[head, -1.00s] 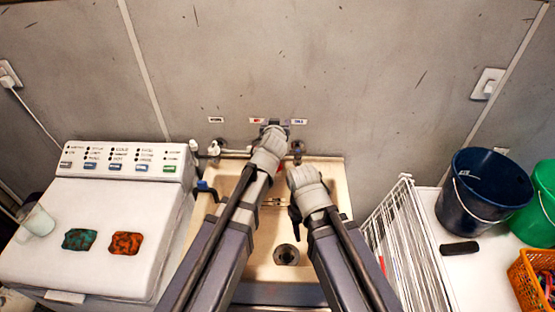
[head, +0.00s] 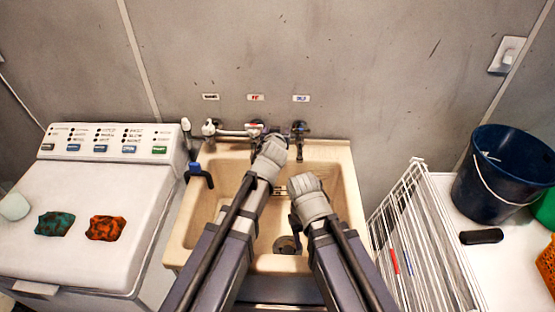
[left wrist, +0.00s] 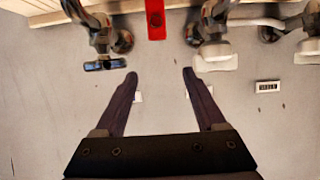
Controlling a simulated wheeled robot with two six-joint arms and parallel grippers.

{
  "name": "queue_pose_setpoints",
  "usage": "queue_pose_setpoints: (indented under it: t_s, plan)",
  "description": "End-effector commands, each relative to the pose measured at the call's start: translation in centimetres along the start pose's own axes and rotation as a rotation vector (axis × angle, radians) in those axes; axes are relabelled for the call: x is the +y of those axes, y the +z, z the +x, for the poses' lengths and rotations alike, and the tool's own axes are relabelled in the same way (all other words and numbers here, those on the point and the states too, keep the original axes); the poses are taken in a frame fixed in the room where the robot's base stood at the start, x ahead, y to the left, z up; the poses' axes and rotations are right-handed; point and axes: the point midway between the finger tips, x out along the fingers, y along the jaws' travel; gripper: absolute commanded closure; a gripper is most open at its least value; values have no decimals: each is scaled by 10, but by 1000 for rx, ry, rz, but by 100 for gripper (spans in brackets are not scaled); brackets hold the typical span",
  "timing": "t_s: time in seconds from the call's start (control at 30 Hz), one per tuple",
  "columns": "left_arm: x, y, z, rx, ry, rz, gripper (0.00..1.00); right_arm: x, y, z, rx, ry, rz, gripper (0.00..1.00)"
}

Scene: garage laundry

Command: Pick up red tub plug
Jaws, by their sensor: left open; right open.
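A red piece (left wrist: 156,18) with a dark round mark, which looks like the red tub plug, is between the taps at the top of the left wrist view. In the head view only a small red patch (head: 254,126) shows by the taps, partly beside my left gripper (head: 268,136). In the left wrist view my left gripper (left wrist: 160,76) is open and empty, its fingers apart with the red piece beyond their tips.
The beige sink (head: 346,190) has taps (head: 299,130) on the wall behind it and a drain (head: 287,244) in its floor. A white washer (head: 90,262) stands left. A white wire rack (head: 420,240) and a dark blue bucket (head: 505,175) stand right.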

Motion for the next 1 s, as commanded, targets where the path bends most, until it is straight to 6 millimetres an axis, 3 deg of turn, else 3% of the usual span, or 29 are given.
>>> queue_pose_setpoints:
  t_s: [0.03,0.3,0.67,1.0]
  plan:
    - [0,27,11,0,0,0,28,-3,-2,29,0,0,0,50]
    - [0,68,28,0,0,0,28,-7,-4,73,0,0,0,50]
    - [0,75,32,0,0,0,28,-8,-5,81,0,0,0,50]
    - [10,78,52,0,0,-1,28,-9,-5,92,0,0,0,50]
